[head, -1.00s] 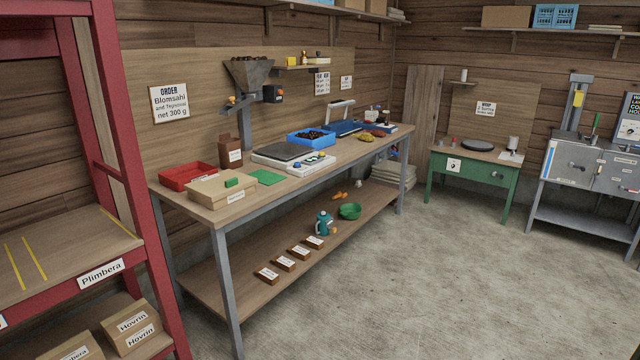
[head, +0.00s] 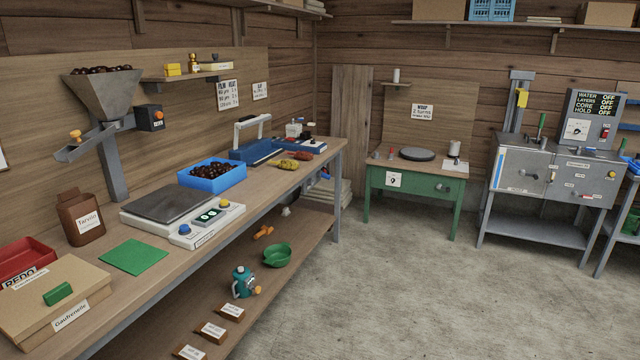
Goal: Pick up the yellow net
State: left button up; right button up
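A small yellow bundle (head: 283,164), which looks like the yellow net, lies on the long wooden workbench (head: 262,187) towards its far end. It is to the right of the blue crate of chestnuts (head: 212,178). A red-orange bundle (head: 303,156) lies just beyond it. The blue sealer-like device with a pale handle (head: 256,150) stands behind the yellow bundle. Neither of my grippers shows in the head view.
A scale (head: 183,213), a green mat (head: 134,257), a cardboard box (head: 40,300) and a red tray (head: 22,258) occupy the near bench. A green table (head: 410,182) and grey machine (head: 550,185) stand beyond. The concrete floor (head: 400,290) is clear.

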aim_at(288, 164)
jog(key=i+u, duration=0.1)
jog(key=i, duration=0.7)
jog(key=i+l+u, duration=0.15)
jog(key=i, duration=0.65)
